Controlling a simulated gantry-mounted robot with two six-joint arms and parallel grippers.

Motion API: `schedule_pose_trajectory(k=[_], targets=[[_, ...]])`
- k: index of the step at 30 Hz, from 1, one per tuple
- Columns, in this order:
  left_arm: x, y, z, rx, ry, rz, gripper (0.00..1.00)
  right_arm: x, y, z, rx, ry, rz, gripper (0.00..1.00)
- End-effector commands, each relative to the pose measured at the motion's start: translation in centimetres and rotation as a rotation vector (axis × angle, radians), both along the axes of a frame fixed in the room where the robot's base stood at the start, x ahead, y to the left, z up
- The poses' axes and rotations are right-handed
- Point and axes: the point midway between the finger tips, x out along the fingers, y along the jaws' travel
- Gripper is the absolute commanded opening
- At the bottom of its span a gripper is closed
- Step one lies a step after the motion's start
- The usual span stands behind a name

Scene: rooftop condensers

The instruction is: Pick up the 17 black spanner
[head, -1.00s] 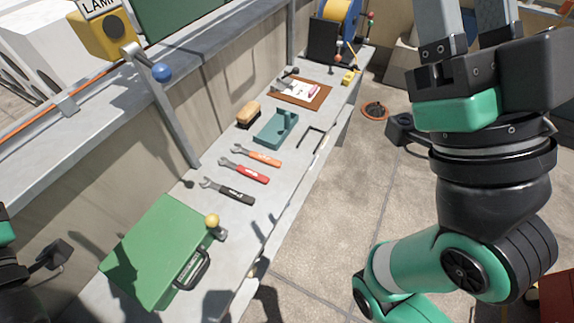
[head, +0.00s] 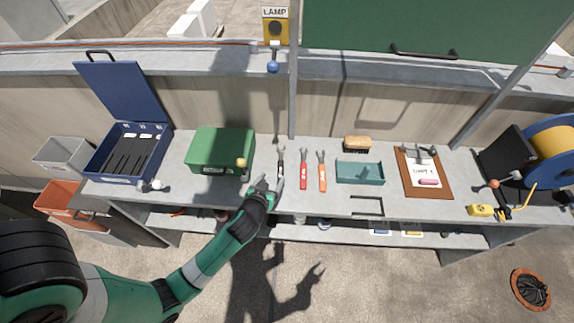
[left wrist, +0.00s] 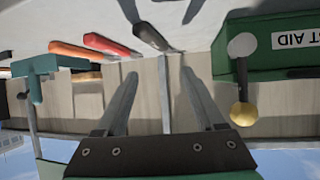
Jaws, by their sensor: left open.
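The black spanner (head: 280,167) lies on the grey bench, left of a red spanner (head: 303,170) and an orange spanner (head: 322,172). My left gripper (head: 270,181) is at the front of the bench by the black spanner's handle end and overlaps it in the head view. In the left wrist view its two fingers are spread with nothing between them, and the black spanner (left wrist: 152,37) shows beyond the fingertips, apart from them. Any number on the spanner is too small to read. My right gripper is not in view.
A green first-aid case (head: 213,148) with a yellow knob stands just left of the spanners. A teal tray (head: 360,173), a brush (head: 357,143) and a clipboard (head: 440,185) lie to the right. An open blue case (head: 105,165) is at far left. A shelf runs below the bench.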

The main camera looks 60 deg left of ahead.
Motion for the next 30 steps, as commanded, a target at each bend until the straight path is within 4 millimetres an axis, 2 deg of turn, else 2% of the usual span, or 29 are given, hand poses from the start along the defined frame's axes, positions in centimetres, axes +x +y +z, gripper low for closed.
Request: schedule_pose_trajectory(k=[9,17,24,30], targets=[[3.2,3.6,-2.9,0.000,-0.001,0.001,0.71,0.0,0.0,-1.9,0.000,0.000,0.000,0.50],[3.9,4.3,-3.5,-0.001,-0.001,0.000,0.71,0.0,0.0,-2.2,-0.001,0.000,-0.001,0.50],[6.0,6.9,-5.8,0.000,-0.001,0.000,0.71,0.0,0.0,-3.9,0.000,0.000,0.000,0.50],[6.4,7.3,-5.8,0.000,-0.002,-0.001,0.71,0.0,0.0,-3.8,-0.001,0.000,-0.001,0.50]])
